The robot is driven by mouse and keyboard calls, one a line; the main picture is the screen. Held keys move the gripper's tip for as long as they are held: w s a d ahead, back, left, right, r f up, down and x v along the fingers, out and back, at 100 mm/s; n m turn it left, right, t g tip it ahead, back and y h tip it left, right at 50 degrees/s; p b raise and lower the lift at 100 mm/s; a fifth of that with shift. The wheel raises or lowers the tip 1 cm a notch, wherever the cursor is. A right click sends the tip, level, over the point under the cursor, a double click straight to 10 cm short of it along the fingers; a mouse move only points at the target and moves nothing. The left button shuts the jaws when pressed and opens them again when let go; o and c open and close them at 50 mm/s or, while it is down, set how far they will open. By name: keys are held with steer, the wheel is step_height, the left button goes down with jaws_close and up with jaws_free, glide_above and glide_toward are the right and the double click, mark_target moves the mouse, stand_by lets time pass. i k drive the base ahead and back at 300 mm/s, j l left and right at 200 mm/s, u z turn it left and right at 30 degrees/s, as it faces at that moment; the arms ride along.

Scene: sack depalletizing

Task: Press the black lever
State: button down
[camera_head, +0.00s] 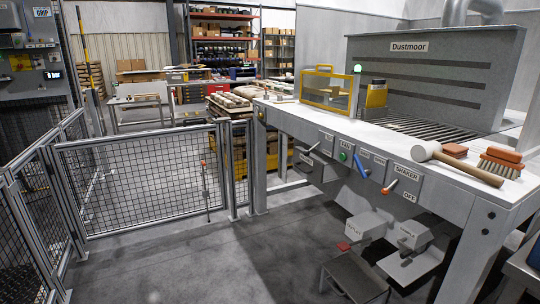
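A grey workbench with a "Dustmoor" hood (435,65) stands at the right. Its front panel carries a dark-tipped handle (313,148) at the left, a blue handle (361,166) in the middle and an orange lever (389,187) beside the "SHAKER" label. Two grey boxes sit low under the bench. The left box (364,226) has a red-tipped piece (344,246); the right box (410,234) has a small dark piece (406,262) at its front. Which of these is the black lever I cannot tell for sure. My gripper is not in view.
A mallet (455,162), a brush (499,160) and a yellow-framed guard (326,88) are on the bench top. A mesh fence with a gate (140,180) stands at the left.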

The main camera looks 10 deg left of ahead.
mark_target(306, 153)
steer(key=i+j+u, duration=0.25)
steer(key=i, duration=0.4)
steer(key=i+l+u, duration=0.1)
steer(key=i+u, duration=0.15)
steer(key=i, duration=0.45)
steer(key=i+j+z, duration=0.25)
steer(key=i+z, duration=0.2)
steer(key=i+j+z, duration=0.7)
steer(key=j+z, duration=0.2)
steer(key=i+j+z, duration=0.15)
steer(key=j, duration=0.15)
steer(key=i+j+z, duration=0.1)
steer(key=j, duration=0.2)
steer(key=j+z, duration=0.15)
steer(key=j, duration=0.15)
steer(key=i, duration=0.05)
